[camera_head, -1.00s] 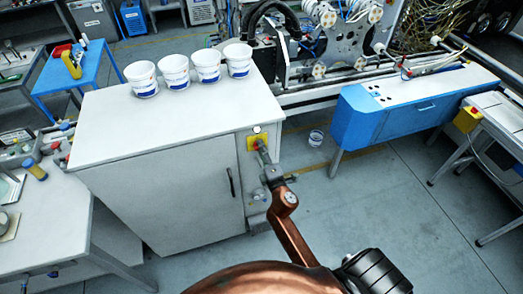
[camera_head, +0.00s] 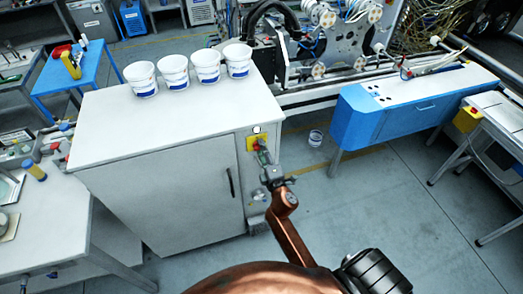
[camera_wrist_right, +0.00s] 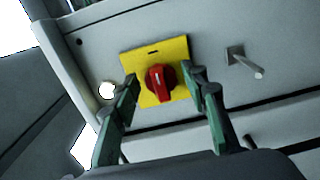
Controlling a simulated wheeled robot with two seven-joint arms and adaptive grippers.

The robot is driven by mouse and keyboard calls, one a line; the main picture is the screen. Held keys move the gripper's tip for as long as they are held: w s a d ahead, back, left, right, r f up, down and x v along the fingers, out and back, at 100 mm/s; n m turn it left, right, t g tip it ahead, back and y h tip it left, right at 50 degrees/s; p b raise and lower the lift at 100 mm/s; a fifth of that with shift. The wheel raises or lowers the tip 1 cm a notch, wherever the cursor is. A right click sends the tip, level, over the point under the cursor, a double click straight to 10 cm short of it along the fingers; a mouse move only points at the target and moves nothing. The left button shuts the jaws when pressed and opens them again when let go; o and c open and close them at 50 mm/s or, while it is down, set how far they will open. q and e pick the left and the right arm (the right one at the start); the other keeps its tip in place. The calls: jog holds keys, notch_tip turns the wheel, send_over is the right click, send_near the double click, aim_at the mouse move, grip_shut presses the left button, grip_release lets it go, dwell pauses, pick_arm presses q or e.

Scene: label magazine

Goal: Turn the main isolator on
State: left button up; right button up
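The main isolator is a red rotary knob (camera_wrist_right: 160,82) on a yellow plate (camera_wrist_right: 172,50), fixed to the front of the white cabinet. In the head view the yellow plate (camera_head: 250,144) shows at the cabinet's upper right corner, and the knob is largely hidden by my gripper. My right gripper (camera_wrist_right: 165,85) is open, with one green finger on each side of the knob. Whether a finger touches it I cannot tell. The knob's white mark points up and slightly left in the wrist view. My left gripper is not in view.
The white cabinet (camera_head: 150,190) has several white cups (camera_head: 207,66) along the back of its top. A peg (camera_wrist_right: 245,63) sticks out beside the plate in the wrist view.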

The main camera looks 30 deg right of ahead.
jog(key=shift+o, duration=0.4)
jog(key=v, duration=1.2)
